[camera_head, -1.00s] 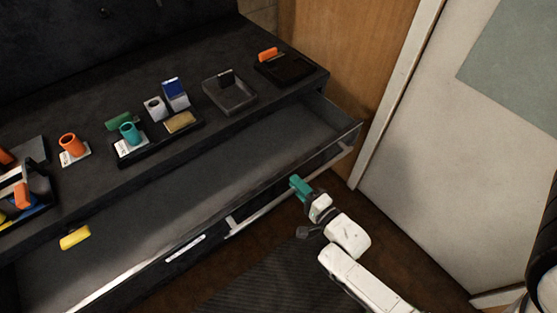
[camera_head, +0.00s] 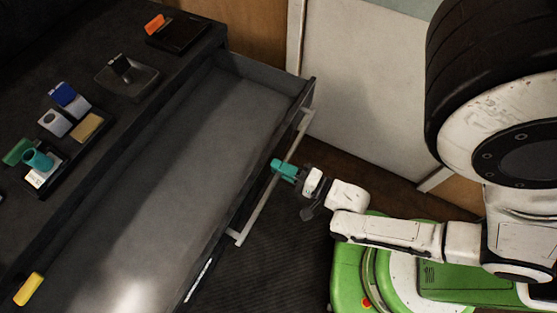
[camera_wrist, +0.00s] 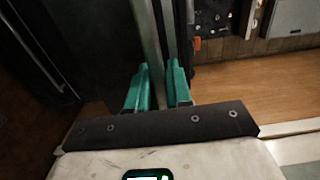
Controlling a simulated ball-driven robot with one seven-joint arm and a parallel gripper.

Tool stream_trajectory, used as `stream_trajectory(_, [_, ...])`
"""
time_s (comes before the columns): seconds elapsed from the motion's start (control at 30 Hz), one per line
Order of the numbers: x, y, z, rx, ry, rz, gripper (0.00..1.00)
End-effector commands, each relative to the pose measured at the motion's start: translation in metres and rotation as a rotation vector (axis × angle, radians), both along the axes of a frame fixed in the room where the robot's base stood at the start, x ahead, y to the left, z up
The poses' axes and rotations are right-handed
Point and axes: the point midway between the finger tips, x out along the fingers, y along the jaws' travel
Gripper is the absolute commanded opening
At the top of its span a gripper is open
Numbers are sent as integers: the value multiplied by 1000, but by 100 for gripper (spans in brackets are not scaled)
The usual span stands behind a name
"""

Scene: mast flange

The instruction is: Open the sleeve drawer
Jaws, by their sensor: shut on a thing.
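The sleeve drawer (camera_head: 170,185) is pulled far out from the dark bench, and its wide grey inside shows in the head view. A long pale bar handle (camera_head: 262,200) runs along its front. My gripper (camera_head: 284,170) has teal fingers and is at the handle, right of the drawer front. In the wrist view the teal fingertips (camera_wrist: 157,85) are on either side of the upright handle bar (camera_wrist: 152,40), shut on it. A yellow piece (camera_head: 28,289) lies at the drawer's near left part.
On the bench top stand a teal cylinder (camera_head: 38,160), a blue-topped block (camera_head: 70,97), a grey tray (camera_head: 128,77) and a black tray (camera_head: 178,34) with an orange piece. A pale door panel (camera_head: 360,80) is behind my arm. Dark floor lies right of the drawer.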

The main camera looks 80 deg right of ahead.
Motion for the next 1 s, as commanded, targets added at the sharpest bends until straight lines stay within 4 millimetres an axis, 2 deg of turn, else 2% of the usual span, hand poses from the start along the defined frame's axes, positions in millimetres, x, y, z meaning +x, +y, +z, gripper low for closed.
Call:
stream_trajectory(0.1, [0, 0, -1, 2, 3, 1, 0])
stream_trajectory(0.13, [0, 0, -1, 2, 3, 1, 21])
stream_trajectory(0.33, [0, 0, -1, 1, 2, 1, 40])
stream_trajectory(0.67, [-4, 1, -1, 1, 3, 1, 40])
stream_trajectory(0.77, [-16, 5, -1, 1, 5, 1, 40])
stream_trajectory(1.0, [-60, 18, -2, 2, 7, 2, 40])
